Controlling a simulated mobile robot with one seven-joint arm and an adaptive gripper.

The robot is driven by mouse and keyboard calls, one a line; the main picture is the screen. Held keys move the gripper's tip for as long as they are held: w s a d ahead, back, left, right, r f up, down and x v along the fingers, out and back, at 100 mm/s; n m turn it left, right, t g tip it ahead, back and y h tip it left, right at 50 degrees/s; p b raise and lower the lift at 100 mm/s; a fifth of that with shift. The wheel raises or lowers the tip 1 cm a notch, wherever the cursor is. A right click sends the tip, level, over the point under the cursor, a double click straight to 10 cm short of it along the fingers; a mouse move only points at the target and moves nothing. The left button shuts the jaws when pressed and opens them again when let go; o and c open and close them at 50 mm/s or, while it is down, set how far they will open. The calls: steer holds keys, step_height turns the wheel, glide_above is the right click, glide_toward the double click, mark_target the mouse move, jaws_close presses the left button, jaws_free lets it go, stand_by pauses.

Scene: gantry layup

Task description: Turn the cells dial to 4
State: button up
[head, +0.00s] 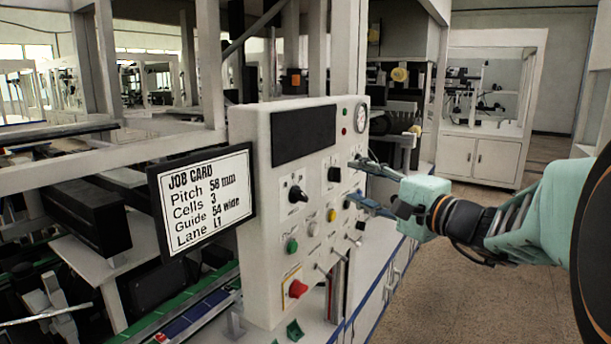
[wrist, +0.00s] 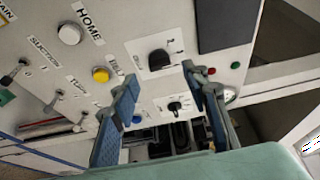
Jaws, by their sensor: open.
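The control panel (head: 262,190) is upright and carries several dials, but their labels are too small to read, so I cannot tell for certain which is the cells dial. One black dial (head: 297,193) sits below the dark screen. A smaller dial (wrist: 174,106) lies lower there. My gripper (head: 356,182) is open and empty at the panel's right side, its blue fingers (wrist: 160,76) spread toward the panel face. Contact is not visible.
A job card (head: 204,197) left of the panel reads Cells 3. A yellow button (head: 331,215), green button (head: 292,245) and red knob (head: 297,289) sit lower on the panel, with several toggles nearby. Open floor (head: 480,270) lies to the right.

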mark_target(340, 175)
steer(key=shift+x, duration=2.35)
jaws_close()
steer(key=shift+r+p, duration=0.1)
steer(key=shift+p, duration=0.35)
steer(key=m+p, duration=0.2)
steer(key=m+g+p, duration=0.1)
steer(key=p, duration=0.1)
steer(key=shift+d+r+m+g+h, duration=0.1)
steer(key=shift+r+m+g+h, duration=0.2)
steer(key=shift+r+m+h, duration=0.1)
steer(key=m+g+p, duration=0.1)
steer(key=m+p, duration=0.1)
steer(key=p, duration=0.2)
steer(key=shift+m, duration=0.3)
steer(key=shift+w+f+m+g+p, duration=0.1)
steer(key=shift+m+g+p, duration=0.35)
steer(key=shift+p, duration=0.2)
steer(key=shift+f, duration=0.1)
